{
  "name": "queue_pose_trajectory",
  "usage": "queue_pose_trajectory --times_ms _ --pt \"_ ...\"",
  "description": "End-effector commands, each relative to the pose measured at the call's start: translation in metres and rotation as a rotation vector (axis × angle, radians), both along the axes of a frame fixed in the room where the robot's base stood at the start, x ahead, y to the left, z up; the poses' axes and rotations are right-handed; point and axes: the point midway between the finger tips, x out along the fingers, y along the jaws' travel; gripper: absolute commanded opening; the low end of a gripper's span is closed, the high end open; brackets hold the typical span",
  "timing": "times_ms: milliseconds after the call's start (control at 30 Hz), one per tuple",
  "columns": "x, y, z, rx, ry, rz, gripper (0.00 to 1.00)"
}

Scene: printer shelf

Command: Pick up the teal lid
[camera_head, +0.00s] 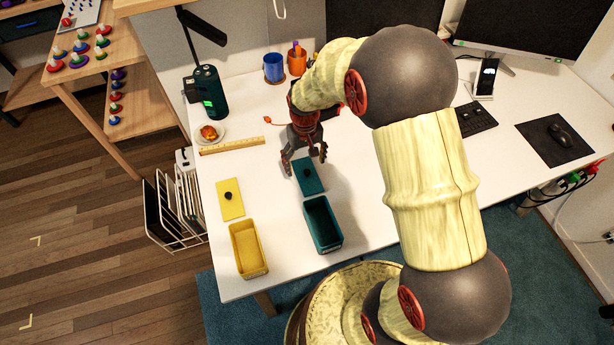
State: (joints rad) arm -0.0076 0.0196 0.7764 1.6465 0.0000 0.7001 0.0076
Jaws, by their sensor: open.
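The teal lid (310,177) lies flat on the white desk, just behind the open teal box (323,222). It has a small dark knob near its middle. My gripper (304,164) points down at the lid's far end, with its fingers apart and nothing seen between them. The fingertips look close to the lid in the picture; I cannot tell their exact height above it.
A yellow lid (230,203) and an open yellow box (247,250) are to the left. A wooden ruler (232,146), a plate with food (209,133) and a dark green device (206,93) stand behind. Keyboard (473,117) and mouse mat (555,139) are at right. Desk right of the teal box is clear.

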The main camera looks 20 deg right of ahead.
Motion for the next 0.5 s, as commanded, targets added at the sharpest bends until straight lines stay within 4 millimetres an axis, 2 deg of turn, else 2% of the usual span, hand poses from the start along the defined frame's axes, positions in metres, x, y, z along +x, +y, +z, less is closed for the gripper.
queue_pose_trajectory --times_ms 300,500 --pt "-0.007 -0.004 -0.043 0.0 0.001 0.0 0.75" --pt "-0.006 -0.004 -0.047 0.0 -0.002 0.0 0.75"
